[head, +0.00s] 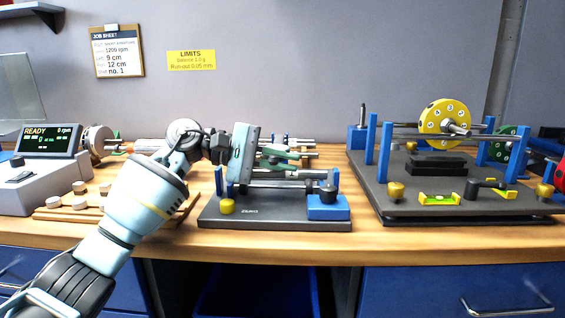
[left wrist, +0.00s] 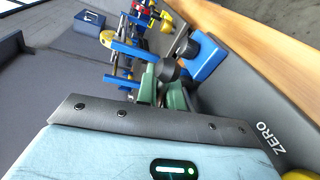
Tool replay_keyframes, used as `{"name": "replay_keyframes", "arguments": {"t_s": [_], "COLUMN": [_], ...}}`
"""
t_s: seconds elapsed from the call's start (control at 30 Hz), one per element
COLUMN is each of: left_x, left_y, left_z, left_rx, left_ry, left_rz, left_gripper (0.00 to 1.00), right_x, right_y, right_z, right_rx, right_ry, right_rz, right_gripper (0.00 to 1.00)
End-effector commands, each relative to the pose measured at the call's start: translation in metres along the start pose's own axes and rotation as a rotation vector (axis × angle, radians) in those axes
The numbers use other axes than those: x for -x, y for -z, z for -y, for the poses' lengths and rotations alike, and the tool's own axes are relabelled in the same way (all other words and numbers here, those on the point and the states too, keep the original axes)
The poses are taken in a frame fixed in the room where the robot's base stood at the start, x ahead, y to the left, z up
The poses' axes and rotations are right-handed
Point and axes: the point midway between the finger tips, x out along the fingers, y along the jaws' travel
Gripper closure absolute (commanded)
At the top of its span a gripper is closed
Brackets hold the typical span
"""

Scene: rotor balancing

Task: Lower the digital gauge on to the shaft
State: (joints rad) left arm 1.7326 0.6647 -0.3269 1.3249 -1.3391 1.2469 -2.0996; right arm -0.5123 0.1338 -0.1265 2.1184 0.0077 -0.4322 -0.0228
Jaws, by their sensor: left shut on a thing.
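My left gripper (head: 290,158) reaches in from the left over the small dark stand marked ZERO (head: 265,216). Its green fingers also show in the left wrist view (left wrist: 163,92). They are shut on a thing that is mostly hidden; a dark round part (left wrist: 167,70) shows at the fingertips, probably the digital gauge. A silver horizontal shaft (head: 285,186) runs across the stand just below the fingers, between blue posts. I cannot tell whether the held thing touches the shaft. My right gripper is not in view.
A blue block (head: 328,207) with a black knob sits at the stand's right front. Further right is a large stand (head: 470,207) with blue posts and a yellow disc (head: 447,117). A READY display (head: 48,140) stands left. Bench is clear between the stands.

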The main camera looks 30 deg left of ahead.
Motion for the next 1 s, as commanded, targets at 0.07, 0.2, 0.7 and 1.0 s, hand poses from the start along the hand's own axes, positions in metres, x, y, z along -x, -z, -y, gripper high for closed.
{"name": "replay_keyframes", "arguments": {"t_s": [0.07,0.2,0.7,1.0], "left_x": [-0.001,-0.001,0.002,0.044], "left_y": [0.001,0.001,0.0,0.001], "left_z": [0.004,0.005,0.003,0.003], "left_rx": [-0.001,0.0,0.001,0.001], "left_ry": [0.009,0.011,0.006,0.007], "left_rz": [-0.001,0.0,0.001,-0.002], "left_gripper": [1.0,1.0,0.69,0.69], "right_x": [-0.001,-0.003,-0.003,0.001], "right_y": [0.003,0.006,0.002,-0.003], "right_z": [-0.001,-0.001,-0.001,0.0], "right_rx": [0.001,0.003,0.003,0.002], "right_ry": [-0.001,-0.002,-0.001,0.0], "right_rz": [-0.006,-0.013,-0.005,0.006], "right_gripper": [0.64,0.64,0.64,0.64]}}
